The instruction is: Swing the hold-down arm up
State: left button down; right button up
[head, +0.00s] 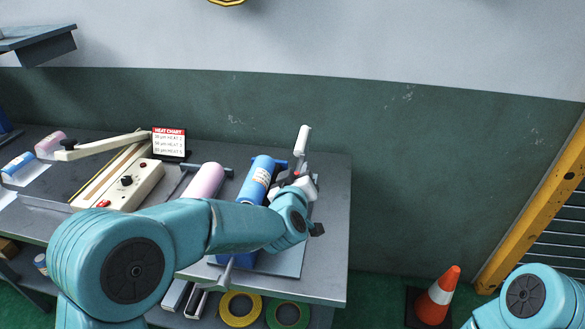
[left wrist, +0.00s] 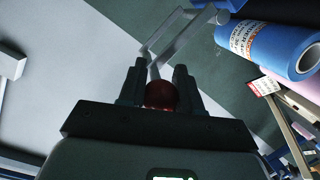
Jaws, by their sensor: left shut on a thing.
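The hold-down arm is a pale grey frame, seen in the left wrist view (left wrist: 180,42), running up and away from a red ball knob (left wrist: 160,95). In the head view its light upper end (head: 303,139) stands up behind the blue film roll (head: 258,178). My left gripper (left wrist: 160,88) is shut on the red knob, with a dark finger on each side. In the head view my left gripper (head: 296,179) is at the right end of the bench, partly hidden by my own wrist. My right gripper is out of view; only part of my right arm shows at lower right.
On the bench (head: 333,190) are a pink roll (head: 204,181), a cream heat sealer (head: 122,186) with its bar raised, and a heat chart (head: 168,142). Tape rolls (head: 240,309) lie on the shelf below. A traffic cone (head: 438,296) stands on the floor to the right.

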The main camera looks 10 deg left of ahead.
pick_arm(q)
jog(key=shift+d, duration=0.15)
dwell(0.4)
jog(key=c, duration=0.8)
grip_release()
jog(key=shift+d, duration=0.1)
jog(key=shift+s, duration=0.25)
jog(key=s+r+b, duration=0.1)
jog(key=s, duration=0.4)
jog(key=s+r, duration=0.1)
jog(key=s, duration=0.4)
jog(key=s+r+b, duration=0.1)
jog(key=s, duration=0.4)
jog(key=shift+s+b, duration=0.25)
jog(key=shift+b, duration=0.1)
jog(key=shift+s+f, duration=0.1)
